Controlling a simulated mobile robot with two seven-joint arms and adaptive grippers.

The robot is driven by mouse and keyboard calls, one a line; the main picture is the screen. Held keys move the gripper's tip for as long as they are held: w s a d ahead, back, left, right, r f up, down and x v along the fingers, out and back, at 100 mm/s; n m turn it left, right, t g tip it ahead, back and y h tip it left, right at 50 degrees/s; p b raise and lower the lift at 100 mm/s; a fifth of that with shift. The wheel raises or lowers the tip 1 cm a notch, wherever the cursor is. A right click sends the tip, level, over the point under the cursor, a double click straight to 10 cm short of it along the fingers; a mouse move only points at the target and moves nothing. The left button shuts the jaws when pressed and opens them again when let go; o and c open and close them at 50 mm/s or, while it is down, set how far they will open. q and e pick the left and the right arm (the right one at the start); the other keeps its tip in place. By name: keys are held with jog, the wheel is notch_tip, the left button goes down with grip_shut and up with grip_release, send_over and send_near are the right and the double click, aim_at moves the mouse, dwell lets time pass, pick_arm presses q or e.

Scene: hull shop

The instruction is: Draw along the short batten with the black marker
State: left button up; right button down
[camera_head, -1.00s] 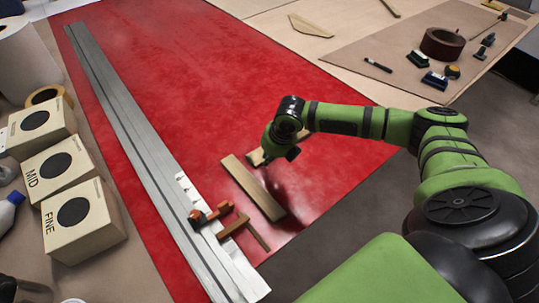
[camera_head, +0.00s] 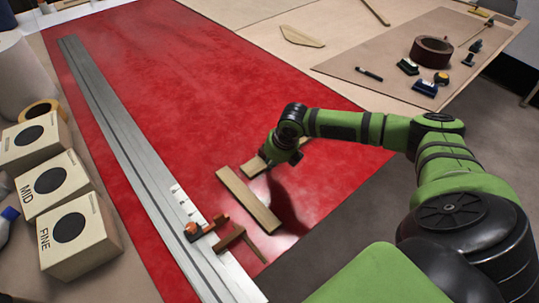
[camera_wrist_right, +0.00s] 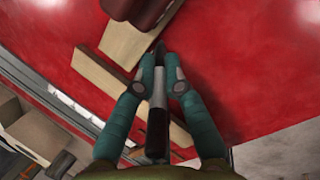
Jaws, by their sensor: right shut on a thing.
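My right gripper (camera_head: 270,165) is low over the red panel (camera_head: 190,90), beside the wooden strips. In the right wrist view its fingers (camera_wrist_right: 161,75) are shut on a slim marker (camera_wrist_right: 158,125) with a dark lower barrel and paler section. Its tip is hard to make out. One pale batten (camera_head: 248,200) lies slantwise on the panel, left of the gripper; it also shows in the wrist view (camera_wrist_right: 100,80). A second wooden piece (camera_head: 254,167) lies behind it, partly hidden by my gripper. I cannot tell which is the short batten. My left gripper is not in view.
A long metal rail (camera_head: 135,145) runs along the panel's left side, with an orange clamp-like tool (camera_head: 205,228) and a brown wooden square (camera_head: 232,238) near its front end. Sanding boxes (camera_head: 78,238) stand at left. A dark pen-like tool (camera_head: 369,75) lies on the brown mat (camera_head: 350,58).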

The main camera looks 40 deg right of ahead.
jog(key=shift+d, duration=0.25)
jog(key=shift+d, duration=0.55)
jog(key=shift+d, duration=0.1)
jog(key=shift+d, duration=0.55)
jog(key=shift+f, duration=0.1)
jog(key=shift+d, duration=0.2)
jog(key=shift+w+d+p, duration=0.15)
jog(key=shift+d+p, duration=0.15)
jog(key=shift+d, duration=0.35)
jog(key=shift+d, duration=0.15)
jog(key=shift+w+d, duration=0.1)
jog(key=shift+d, duration=0.4)
